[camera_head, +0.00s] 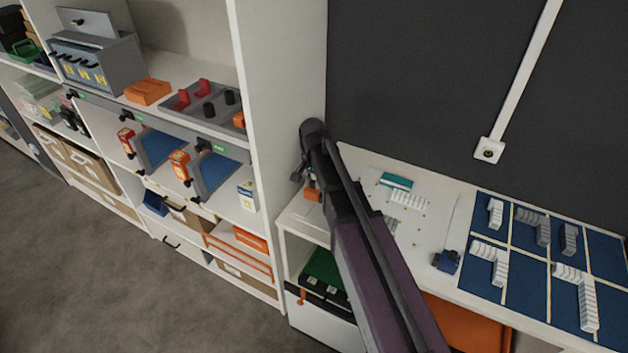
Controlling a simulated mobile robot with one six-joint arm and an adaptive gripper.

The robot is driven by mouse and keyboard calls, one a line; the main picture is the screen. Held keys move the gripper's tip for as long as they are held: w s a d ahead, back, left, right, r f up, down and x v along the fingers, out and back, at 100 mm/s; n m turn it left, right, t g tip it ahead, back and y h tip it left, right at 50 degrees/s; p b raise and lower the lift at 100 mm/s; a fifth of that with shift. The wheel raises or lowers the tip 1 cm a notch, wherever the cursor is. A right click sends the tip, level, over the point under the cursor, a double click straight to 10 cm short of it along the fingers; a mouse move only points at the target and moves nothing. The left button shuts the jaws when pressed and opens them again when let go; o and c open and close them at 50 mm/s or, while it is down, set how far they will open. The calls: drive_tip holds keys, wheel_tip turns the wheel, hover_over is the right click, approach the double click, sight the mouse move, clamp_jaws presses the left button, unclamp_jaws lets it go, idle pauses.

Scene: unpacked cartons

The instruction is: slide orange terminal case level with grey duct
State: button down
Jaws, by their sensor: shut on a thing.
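My arm reaches across the bench from the lower right, and my gripper (311,184) points down at the bench's left end. It is shut on the small orange terminal case (312,195), which sits low between the fingers at the left side of the white board (428,232). The fingers are small and dark here, and part of the case is hidden. I cannot single out the grey duct for sure. A pale ribbed strip (408,200) lies on the board right of my arm, and my arm hides the board's middle.
A teal block (396,181) and a blue device (446,261) lie on the bench. A blue gridded mat (519,302) at right holds several ribbed white and grey pieces. A tall white shelf panel (285,80) stands close left of my gripper. A dark wall is behind.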

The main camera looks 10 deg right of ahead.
drive_tip(key=c, duration=0.6)
unclamp_jaws()
drive_tip(key=shift+o, duration=0.2)
drive_tip(key=shift+w, duration=0.1)
